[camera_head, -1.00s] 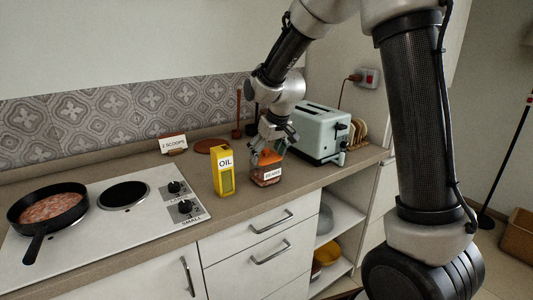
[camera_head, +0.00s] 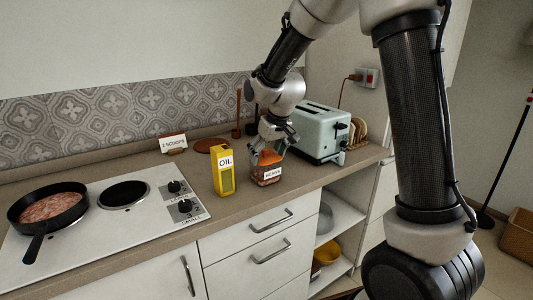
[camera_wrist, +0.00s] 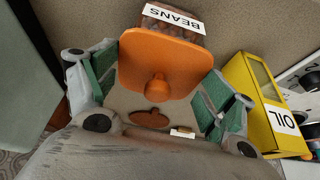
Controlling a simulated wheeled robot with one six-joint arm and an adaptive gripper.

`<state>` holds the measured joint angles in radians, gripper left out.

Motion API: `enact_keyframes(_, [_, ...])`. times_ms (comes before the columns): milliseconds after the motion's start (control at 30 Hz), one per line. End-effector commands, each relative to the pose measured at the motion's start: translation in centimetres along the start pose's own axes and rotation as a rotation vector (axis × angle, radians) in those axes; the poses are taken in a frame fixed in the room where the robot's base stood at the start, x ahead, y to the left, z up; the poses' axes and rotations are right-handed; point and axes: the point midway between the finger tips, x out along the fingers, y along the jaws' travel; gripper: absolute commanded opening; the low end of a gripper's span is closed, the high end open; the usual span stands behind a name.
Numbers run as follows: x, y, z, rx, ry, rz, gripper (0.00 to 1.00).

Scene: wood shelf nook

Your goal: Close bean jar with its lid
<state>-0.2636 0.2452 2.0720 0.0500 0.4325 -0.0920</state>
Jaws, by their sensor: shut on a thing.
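The bean jar (camera_head: 268,179) stands on the counter, a clear container of brown beans with a white BEANS label. The orange square lid (camera_wrist: 165,62), with a round knob, is over the jar's top. It also shows in the head view (camera_head: 268,158). In the wrist view the lid hides most of the jar (camera_wrist: 172,35). I cannot tell whether the lid is fully seated on the rim.
A yellow oil carton (camera_head: 223,172) stands close on the jar's left. A pale green toaster (camera_head: 320,133) stands close behind on the right. The hob with a pan (camera_head: 48,205) is further left. The counter's front edge is just before the jar.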

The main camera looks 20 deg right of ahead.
Motion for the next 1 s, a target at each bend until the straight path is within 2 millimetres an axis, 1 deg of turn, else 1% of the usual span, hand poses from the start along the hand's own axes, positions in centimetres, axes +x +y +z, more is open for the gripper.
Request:
enact_keyframes(467, [0.03,0.0,0.01,0.0,0.0,0.0,0.63])
enact_keyframes(500, [0.03,0.01,0.01,0.0,0.0,0.0,0.89])
enact_keyframes(567, [0.03,0.0,0.01,0.0,0.0,0.0,0.99])
enact_keyframes(1000, [0.03,0.0,0.02,0.0,0.0,0.0,1.0])
